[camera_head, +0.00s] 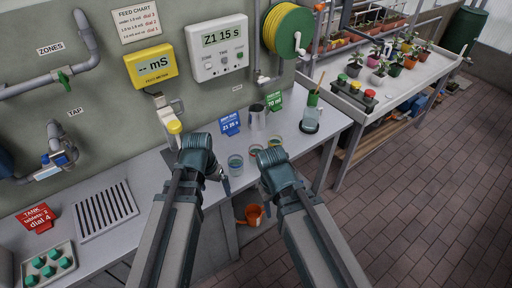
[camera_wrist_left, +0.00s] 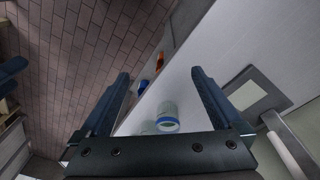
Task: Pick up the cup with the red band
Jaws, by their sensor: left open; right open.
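Clear cups stand near the front edge of the grey bench. One cup (camera_head: 235,164) has a bluish band and is beside my left gripper (camera_head: 222,180). Another cup (camera_head: 256,150) shows a reddish tint, partly hidden by my right gripper (camera_head: 268,160); its band is too small to be sure of. A third cup (camera_head: 275,143) is just behind. In the left wrist view my left gripper (camera_wrist_left: 161,74) is open and empty, with a blue-banded cup (camera_wrist_left: 168,112) between its fingers, apart from them. My right gripper is open; its fingertips are hard to make out.
A metal jug (camera_head: 257,117), a blue sign (camera_head: 230,124) and a green sign (camera_head: 274,101) stand behind the cups. A scale-like device (camera_head: 310,121) is to the right. An orange watering can (camera_head: 252,215) is below the bench.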

